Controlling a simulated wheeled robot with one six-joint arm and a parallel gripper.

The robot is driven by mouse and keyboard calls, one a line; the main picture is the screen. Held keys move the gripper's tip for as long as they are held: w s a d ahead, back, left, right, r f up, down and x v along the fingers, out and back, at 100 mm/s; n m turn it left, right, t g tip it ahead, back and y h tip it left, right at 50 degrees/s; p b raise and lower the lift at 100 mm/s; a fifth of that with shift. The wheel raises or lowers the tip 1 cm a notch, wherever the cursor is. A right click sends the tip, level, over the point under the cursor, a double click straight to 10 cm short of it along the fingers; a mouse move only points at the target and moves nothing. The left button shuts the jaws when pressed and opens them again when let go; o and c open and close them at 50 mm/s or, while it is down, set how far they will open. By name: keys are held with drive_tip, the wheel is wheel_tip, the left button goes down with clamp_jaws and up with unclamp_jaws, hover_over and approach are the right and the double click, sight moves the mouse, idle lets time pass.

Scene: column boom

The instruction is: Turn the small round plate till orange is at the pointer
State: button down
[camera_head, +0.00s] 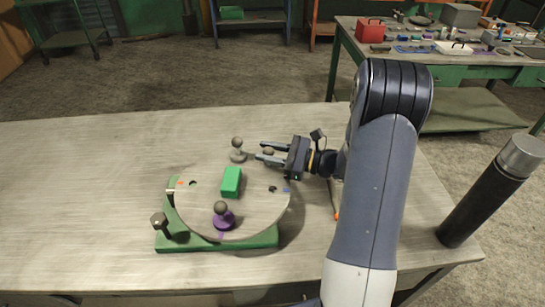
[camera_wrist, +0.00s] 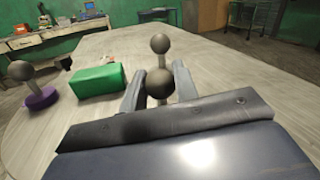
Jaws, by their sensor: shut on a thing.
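The small round plate (camera_head: 255,205) lies on a green base (camera_head: 265,238) on the table. An orange mark (camera_head: 180,182) shows at its left rim, and a blue mark (camera_head: 286,190) at its right rim. A purple-based knob (camera_head: 222,213) stands near the front rim; it also shows in the wrist view (camera_wrist: 38,85). My gripper (camera_head: 262,152) is at the plate's back right, shut on a dark ball knob (camera_wrist: 159,83). A dark-headed post (camera_head: 158,221) stands at the base's front left corner; I cannot tell whether it is the pointer.
A green block (camera_head: 231,182) rests on the plate. A grey ball-topped post (camera_head: 238,146) stands just beyond my fingers, at the back rim. A black cylinder (camera_head: 490,190) stands at the table's right. The table's left side is clear.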

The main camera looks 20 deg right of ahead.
drive_tip(key=shift+w+a+n+g+y, duration=0.25)
drive_tip(key=shift+w+n+g+y, duration=0.15)
drive_tip(key=shift+g, duration=0.3)
drive_tip(key=shift+w+a+n+g+y, duration=0.2)
drive_tip(key=shift+w+n+g+y, duration=0.1)
drive_tip(key=shift+w+n+g, duration=0.3)
drive_tip(key=shift+s, duration=0.15)
drive_tip(key=c, duration=1.1)
unclamp_jaws()
drive_tip(key=shift+c, duration=0.2)
drive_tip(key=shift+d, duration=0.1)
drive_tip(key=b+v, duration=0.2)
drive_tip(key=v, duration=0.8)
drive_tip(key=shift+d, duration=0.3)
drive_tip(key=shift+s, duration=0.1)
